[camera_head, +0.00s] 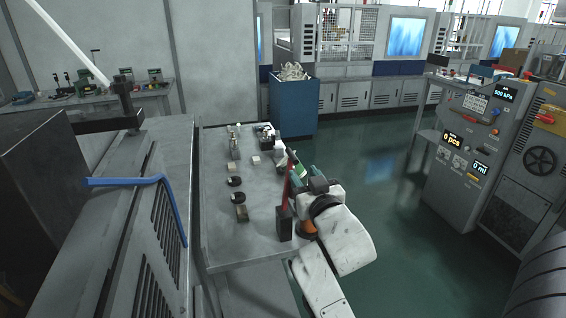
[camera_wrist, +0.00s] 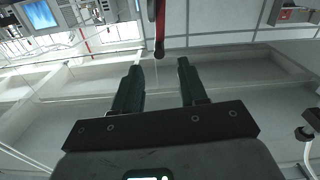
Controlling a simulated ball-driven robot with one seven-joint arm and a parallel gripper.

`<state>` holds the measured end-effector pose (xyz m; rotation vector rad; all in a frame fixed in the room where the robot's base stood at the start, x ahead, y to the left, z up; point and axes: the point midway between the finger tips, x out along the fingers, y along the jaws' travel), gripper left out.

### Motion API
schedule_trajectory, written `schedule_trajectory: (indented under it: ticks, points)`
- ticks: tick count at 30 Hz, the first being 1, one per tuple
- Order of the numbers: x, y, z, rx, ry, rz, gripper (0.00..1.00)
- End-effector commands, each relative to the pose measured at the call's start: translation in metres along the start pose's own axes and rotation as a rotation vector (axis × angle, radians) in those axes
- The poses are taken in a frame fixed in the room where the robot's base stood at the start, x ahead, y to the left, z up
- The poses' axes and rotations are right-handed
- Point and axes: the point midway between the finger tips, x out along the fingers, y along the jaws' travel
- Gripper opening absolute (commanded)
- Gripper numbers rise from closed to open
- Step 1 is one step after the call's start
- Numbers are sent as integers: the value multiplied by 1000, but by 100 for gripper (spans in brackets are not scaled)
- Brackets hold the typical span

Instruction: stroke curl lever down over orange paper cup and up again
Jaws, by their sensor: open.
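A red lever (camera_head: 289,187) stands upright beside a dark block (camera_head: 284,222) near the right front of the metal table. My gripper (camera_head: 304,172) is at the lever's upper right, its two green fingers apart. In the wrist view my gripper (camera_wrist: 159,67) is open and nothing is between its fingers. A red bar with a dark end (camera_wrist: 160,30) shows just beyond the fingertips, in line with the gap; it looks like the lever. An orange piece (camera_head: 307,228), partly hidden by my arm, sits right of the dark block; I cannot tell whether it is the cup.
Several small fixtures and blocks stand on the table (camera_head: 218,215), including a black ring (camera_head: 237,197) and a pale block (camera_head: 256,160). A blue bin (camera_head: 293,108) stands behind. A grey control cabinet (camera_head: 468,150) is at right, a machine with a blue handle (camera_head: 135,181) at left.

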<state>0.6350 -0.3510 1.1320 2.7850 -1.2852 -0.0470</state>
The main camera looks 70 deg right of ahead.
Motion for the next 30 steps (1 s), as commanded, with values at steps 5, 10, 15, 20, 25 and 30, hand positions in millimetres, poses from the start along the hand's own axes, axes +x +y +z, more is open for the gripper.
schedule_trajectory:
  ticks: [5,10,15,20,25,30]
  points:
    - [33,1,-4,2,-1,2,42]
    - [63,0,-2,2,-2,1,42]
    - [83,0,-1,0,-2,0,42]
    - [92,0,0,0,-3,-1,42]
    - [93,0,1,0,-3,-1,42]
    - [92,0,1,0,-3,-1,36]
